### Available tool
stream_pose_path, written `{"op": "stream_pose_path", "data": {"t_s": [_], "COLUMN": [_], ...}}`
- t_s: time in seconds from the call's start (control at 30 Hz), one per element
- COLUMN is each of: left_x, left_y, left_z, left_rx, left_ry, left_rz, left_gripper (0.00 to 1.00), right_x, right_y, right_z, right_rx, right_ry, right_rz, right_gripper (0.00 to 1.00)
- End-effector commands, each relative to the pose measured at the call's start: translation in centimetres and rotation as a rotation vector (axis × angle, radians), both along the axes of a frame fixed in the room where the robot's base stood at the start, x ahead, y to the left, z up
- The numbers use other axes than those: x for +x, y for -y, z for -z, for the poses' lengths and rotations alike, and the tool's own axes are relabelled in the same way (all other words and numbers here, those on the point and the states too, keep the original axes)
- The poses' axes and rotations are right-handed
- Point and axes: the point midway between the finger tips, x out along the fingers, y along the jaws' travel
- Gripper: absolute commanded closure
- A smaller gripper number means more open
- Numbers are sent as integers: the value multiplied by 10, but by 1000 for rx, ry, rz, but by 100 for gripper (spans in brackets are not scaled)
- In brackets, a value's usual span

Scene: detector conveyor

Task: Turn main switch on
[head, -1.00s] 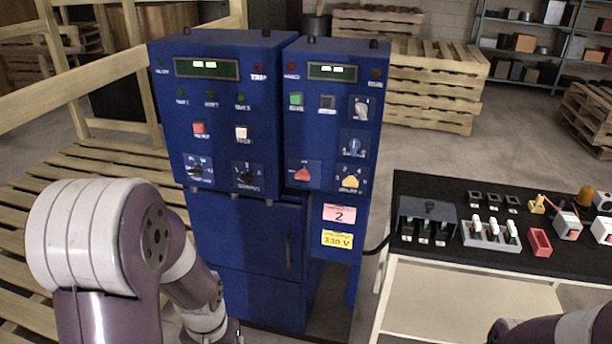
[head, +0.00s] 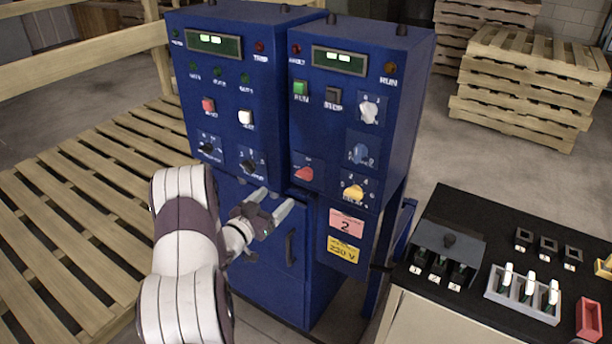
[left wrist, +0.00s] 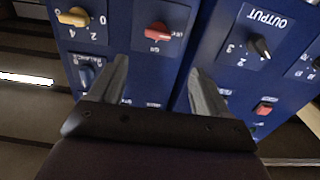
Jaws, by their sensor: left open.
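Two dark blue cabinets stand side by side. The right cabinet (head: 330,120) carries a red rotary knob (head: 305,173) at its lower left, likely the main switch; its small label is not clearly readable. My left gripper (head: 275,200) is open and empty, below and left of the red knob, with its fingers pointing at the panel. In the left wrist view the red knob (left wrist: 160,32) appears upside down, beyond the gap between the two open fingers (left wrist: 157,72) and not between them. My right gripper is out of view.
A yellow knob (head: 353,192) and a blue knob (head: 359,153) sit right of the red one. A black OUTPUT knob (head: 252,164) is on the left cabinet. A black-topped table (head: 460,290) with small parts stands at the right. Wooden pallets (head: 90,190) lie at the left.

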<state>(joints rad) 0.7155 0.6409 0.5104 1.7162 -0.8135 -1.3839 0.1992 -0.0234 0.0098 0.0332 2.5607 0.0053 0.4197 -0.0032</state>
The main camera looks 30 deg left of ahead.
Motion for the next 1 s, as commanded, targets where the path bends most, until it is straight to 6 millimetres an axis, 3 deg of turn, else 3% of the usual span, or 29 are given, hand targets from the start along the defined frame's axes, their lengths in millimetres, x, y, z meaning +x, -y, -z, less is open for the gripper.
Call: {"op": "stream_pose_path", "data": {"t_s": [0.3,0.4,0.6,0.87,0.9,1.0], "left_x": [79,97,114,116,116,116], "left_y": [8,9,10,10,10,10], "left_z": [-3,-2,-1,-1,-1,-1], "left_rx": [1,2,0,1,1,1], "left_ry": [-2,-3,-4,-4,-4,-4], "left_rz": [2,2,-1,-1,-1,-2], "left_gripper": [23,23,23,23,30,62], "right_x": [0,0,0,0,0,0], "right_y": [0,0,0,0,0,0], "right_z": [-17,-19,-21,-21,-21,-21], "right_rx": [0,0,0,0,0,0], "right_ry": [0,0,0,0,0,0], "right_rz": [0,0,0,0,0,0], "right_gripper": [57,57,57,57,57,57]}}
